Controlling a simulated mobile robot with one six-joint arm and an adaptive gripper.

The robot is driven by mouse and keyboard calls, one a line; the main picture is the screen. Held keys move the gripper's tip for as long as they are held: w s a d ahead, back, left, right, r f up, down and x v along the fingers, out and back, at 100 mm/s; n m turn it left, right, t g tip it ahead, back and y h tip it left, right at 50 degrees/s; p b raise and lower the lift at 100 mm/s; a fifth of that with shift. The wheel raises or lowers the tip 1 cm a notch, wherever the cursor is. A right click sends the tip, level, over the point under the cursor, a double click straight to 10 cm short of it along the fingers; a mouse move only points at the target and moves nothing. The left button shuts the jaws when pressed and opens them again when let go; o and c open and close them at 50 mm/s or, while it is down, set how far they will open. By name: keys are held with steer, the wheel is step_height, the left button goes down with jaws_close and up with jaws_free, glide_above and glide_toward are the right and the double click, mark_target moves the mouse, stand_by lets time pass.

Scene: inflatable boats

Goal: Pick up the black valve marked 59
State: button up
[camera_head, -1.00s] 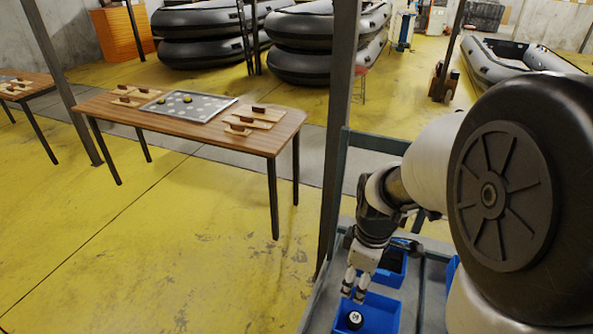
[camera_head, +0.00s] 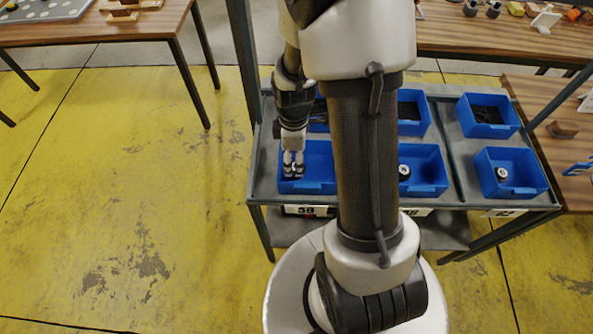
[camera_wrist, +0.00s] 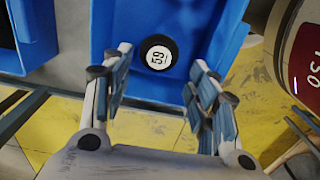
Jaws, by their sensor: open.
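The black valve (camera_wrist: 158,52) is a round black piece with a white top marked 59. In the wrist view it sits in a blue bin (camera_wrist: 222,22), near the bin's wall. My gripper (camera_wrist: 160,80) is open, with one finger to each side of the valve in that view. No contact with the valve can be made out. In the head view my gripper (camera_head: 293,168) points down into the left front blue bin (camera_head: 321,157). The valve cannot be made out clearly there, behind or below the fingertips.
Other blue bins stand on the metal rack (camera_head: 457,190). Similar black valves with white tops lie in the middle front bin (camera_head: 425,170) and right front bin (camera_head: 528,170). My arm covers part of the rack. Wooden tables stand left and right. The yellow floor at left is clear.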

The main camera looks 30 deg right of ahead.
steer(key=f, duration=0.1)
steer(key=f+b, duration=0.1)
steer(key=f, duration=0.1)
steer(key=f+b, duration=0.1)
steer(key=f, duration=0.1)
steer(key=shift+d+f, duration=0.15)
steer(key=shift+d, duration=0.15)
steer(key=c, duration=0.9)
steer(key=shift+r, duration=0.2)
